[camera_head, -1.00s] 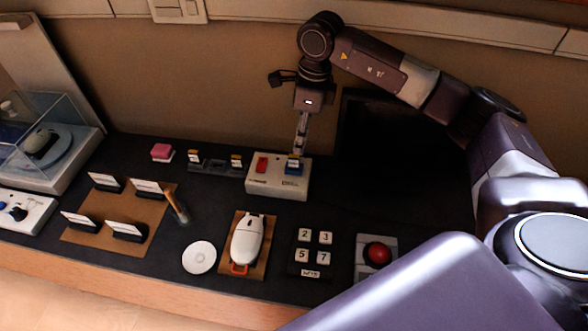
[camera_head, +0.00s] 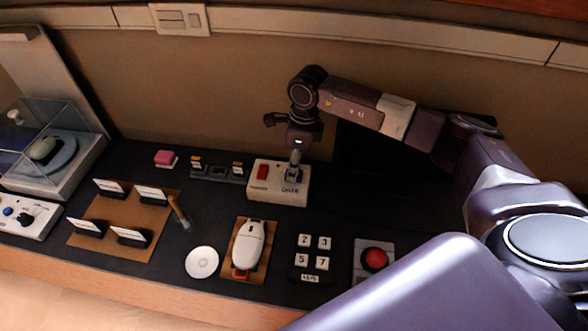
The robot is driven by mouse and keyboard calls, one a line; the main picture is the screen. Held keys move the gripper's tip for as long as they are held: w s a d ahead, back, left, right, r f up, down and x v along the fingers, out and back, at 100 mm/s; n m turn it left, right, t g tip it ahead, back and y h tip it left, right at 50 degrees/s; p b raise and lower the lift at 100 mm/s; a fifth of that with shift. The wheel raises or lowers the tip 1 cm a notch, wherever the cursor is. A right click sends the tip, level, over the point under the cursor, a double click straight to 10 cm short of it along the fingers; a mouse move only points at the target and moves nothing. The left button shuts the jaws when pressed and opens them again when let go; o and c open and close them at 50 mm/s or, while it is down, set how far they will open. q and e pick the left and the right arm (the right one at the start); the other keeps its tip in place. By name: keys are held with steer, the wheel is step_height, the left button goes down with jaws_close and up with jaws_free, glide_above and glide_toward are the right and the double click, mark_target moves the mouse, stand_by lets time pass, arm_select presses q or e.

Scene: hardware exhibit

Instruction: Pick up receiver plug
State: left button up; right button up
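A white box (camera_head: 265,196) stands at the back middle of the dark counter. It has a red block (camera_head: 263,172) on its left side and a small blue piece (camera_head: 290,184) on its right side. The blue piece may be the receiver plug, but it is too small to be sure. My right gripper (camera_head: 294,174) points straight down over the box, with its fingertips at the blue piece. The fingers hide much of this piece, and I cannot tell whether they touch or grasp it. My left gripper is not in view.
A white mouse-like device (camera_head: 247,244) lies on a brown board in front. Nearby are a white disc (camera_head: 201,262), a number keypad (camera_head: 313,250) and a red button (camera_head: 375,259). A pink block (camera_head: 165,158) and a brown board with cards (camera_head: 121,220) are at left.

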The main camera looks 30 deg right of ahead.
jaws_close()
steer(key=shift+r, duration=0.15)
